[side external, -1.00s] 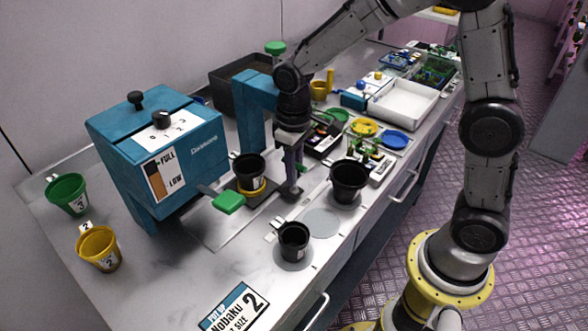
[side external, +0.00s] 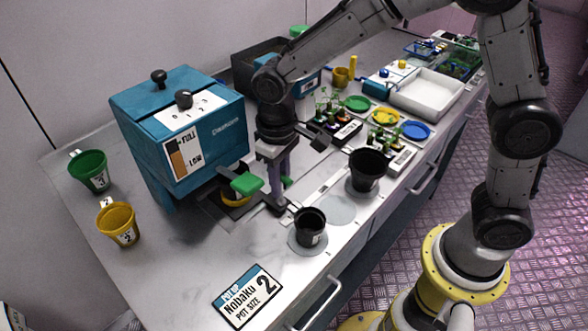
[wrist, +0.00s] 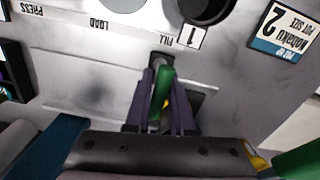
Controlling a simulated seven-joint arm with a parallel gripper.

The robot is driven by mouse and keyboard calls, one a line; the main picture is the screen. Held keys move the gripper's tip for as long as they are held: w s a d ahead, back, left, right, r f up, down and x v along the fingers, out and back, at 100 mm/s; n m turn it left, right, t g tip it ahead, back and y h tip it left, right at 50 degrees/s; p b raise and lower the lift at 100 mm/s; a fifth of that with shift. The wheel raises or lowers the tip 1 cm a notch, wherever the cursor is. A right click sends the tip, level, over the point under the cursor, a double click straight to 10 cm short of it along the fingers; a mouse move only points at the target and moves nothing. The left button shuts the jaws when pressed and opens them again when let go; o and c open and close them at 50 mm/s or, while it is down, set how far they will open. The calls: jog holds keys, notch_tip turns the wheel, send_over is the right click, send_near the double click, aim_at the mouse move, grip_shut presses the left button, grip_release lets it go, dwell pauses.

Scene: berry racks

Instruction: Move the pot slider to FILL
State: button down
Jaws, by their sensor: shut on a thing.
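The pot slider (side external: 273,206) is a dark plate with an upright green handle on a track in the bench top. My gripper (side external: 277,190) is shut on the slider's green handle (wrist: 165,85), which shows between the fingers in the wrist view. A yellow ring (side external: 236,200) on the slider sits under the blue filling machine (side external: 215,132), behind its green lever (side external: 247,184). The pot that stood in the ring is hidden. In the wrist view, the FILL label (wrist: 165,41) is close to the slider's near end; the LOAD label (wrist: 112,24) is to its left.
A small black pot (side external: 310,222) and a larger one (side external: 367,168) stand on grey discs by the front edge. Green (side external: 90,172) and yellow (side external: 119,226) pots stand left of the machine. A pot-size sign (side external: 247,297) is at the front. Seedlings stand to the right.

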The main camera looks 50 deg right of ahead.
jog(key=shift+w+a+r, duration=0.1)
jog(key=shift+a, duration=0.25)
jog(key=c, duration=1.1)
grip_release()
jog(key=shift+c, duration=0.2)
jog(key=o, duration=0.4)
jog(key=shift+c, duration=0.2)
jog(key=shift+d, duration=0.1)
notch_tip(320, 180, up, 14)
